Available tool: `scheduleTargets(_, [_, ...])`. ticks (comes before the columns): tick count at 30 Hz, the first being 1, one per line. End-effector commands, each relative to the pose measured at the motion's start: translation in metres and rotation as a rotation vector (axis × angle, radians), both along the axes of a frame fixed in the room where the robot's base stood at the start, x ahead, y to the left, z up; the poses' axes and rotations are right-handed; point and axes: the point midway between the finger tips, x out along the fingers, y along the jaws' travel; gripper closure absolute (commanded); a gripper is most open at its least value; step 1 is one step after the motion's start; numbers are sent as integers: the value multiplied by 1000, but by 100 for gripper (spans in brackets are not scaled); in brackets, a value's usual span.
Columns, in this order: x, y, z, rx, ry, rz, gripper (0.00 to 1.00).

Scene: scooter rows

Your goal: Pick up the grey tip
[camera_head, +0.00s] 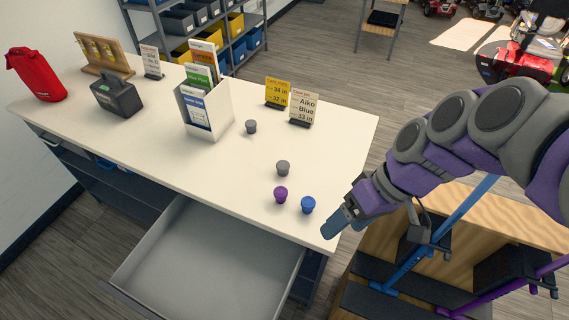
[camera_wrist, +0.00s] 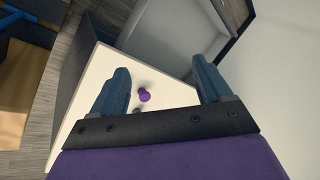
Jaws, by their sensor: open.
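A grey tip (camera_head: 283,168) stands on the white counter (camera_head: 345,130), behind a purple tip (camera_head: 281,195) and a blue tip (camera_head: 308,205). A second, darker grey tip (camera_head: 250,127) stands farther back, near the white leaflet holder. My gripper (camera_head: 332,230) is at the counter's near right corner, to the right of and nearer than the tips. In the wrist view my gripper (camera_wrist: 161,68) is open with nothing held. The purple tip (camera_wrist: 144,95) shows between the fingers there, and a small greyish tip (camera_wrist: 137,110) is partly hidden by the gripper's bar.
An open, empty grey drawer (camera_head: 215,255) juts out below the counter's front. The leaflet holder (camera_head: 205,110), small sign cards (camera_head: 303,105), a dark box (camera_head: 117,95) and a red bag (camera_head: 37,75) stand on the counter.

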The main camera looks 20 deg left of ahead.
Motion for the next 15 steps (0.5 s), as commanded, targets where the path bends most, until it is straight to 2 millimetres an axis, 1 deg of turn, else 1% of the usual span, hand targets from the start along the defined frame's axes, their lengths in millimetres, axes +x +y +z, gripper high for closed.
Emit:
scheduleTargets(1, [17,14,-3,65,-5,58,22])
scheduleTargets(3, [40,31,-3,157,-32,133,22])
scheduleTargets(5, [60,44,-3,236,-56,191,22])
scheduleTargets(6, [73,52,-6,285,-75,226,22])
scheduleTargets(11, [124,81,-18,472,-163,342,22])
scheduleTargets(12, [138,86,-23,512,-191,365,22])
scheduleTargets(14, [158,94,-32,572,-232,395,22])
scheduleTargets(15, [172,97,-39,605,-264,414,22])
